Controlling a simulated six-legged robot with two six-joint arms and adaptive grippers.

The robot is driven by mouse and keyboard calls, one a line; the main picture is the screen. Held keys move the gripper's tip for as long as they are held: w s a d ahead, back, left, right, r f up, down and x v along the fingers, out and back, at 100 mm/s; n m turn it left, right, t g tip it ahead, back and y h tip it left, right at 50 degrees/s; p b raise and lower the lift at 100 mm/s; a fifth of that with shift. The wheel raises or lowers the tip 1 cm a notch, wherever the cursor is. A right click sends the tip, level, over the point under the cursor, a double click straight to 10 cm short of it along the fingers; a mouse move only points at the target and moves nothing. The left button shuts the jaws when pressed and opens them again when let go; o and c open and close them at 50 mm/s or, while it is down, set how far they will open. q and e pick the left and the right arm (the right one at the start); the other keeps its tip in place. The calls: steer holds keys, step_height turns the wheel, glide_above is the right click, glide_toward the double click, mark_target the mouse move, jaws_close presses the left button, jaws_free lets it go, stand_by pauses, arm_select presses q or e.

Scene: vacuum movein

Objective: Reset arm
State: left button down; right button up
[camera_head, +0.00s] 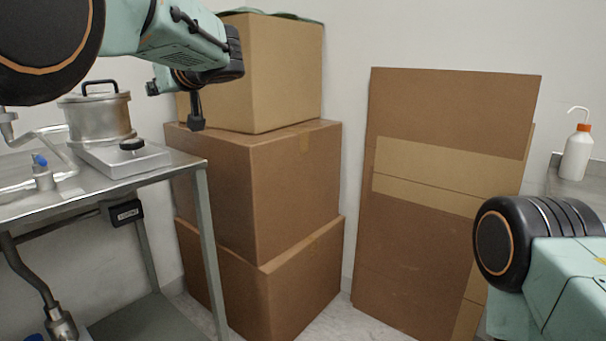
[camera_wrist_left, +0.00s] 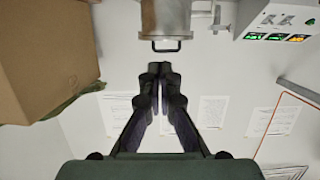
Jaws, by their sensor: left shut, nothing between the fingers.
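My left arm (camera_head: 185,40) comes in at the top left of the head view, above the metal table and in front of the stacked boxes. A dark part hangs down from its end in front of the top box. In the left wrist view my left gripper (camera_wrist_left: 160,68) has its fingertips together, with nothing between them. It points toward a white wall with posted papers. My right arm (camera_head: 560,275) shows at the lower right of the head view; its gripper is out of view.
A metal table (camera_head: 185,163) at the left holds a lidded metal pot (camera_head: 100,115). Stacked cardboard boxes (camera_head: 255,190) stand beside it. Flat cardboard (camera_head: 430,240) leans on the wall. A white bottle (camera_head: 577,155) stands at the right. A lit control panel (camera_wrist_left: 275,20) shows in the wrist view.

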arm_select(q)
steer(key=w+d+f+m+t+h, duration=0.1)
steer(key=d+f+m+h, duration=0.2)
steer(key=f+m, duration=0.3)
steer(key=w+d+f+m+h, duration=0.1)
steer(key=d+f+m+h, duration=0.25)
steer(key=f, duration=0.35)
steer(key=s+d+f+m+g+h+p, duration=0.15)
steer(key=s+f, duration=0.25)
steer(key=f, duration=0.4)
steer(key=s+d+f+m+g+h, duration=0.1)
steer(key=s+f+h, duration=0.2)
steer(key=f, duration=0.5)
steer(key=s+d+f+m+g+h+p, duration=0.15)
steer(key=s+f, duration=0.25)
steer(key=f, duration=0.4)
steer(key=s+a+f+n+g+p, duration=0.1)
steer(key=s+f, duration=0.5)
steer(key=s, duration=0.3)
steer(key=s+a+f+n+g+p, duration=0.1)
steer(key=s+f, duration=0.5)
steer(key=s, duration=0.3)
steer(key=s+a+f+n+g+p, duration=0.1)
steer(key=s+g, duration=0.1)
steer(key=s, duration=1)
steer(key=s+a+f+g+p, duration=0.2)
steer(key=s, duration=1.1)
steer(key=shift+n+g+y, duration=0.3)
steer(key=shift+n+y, duration=0.05)
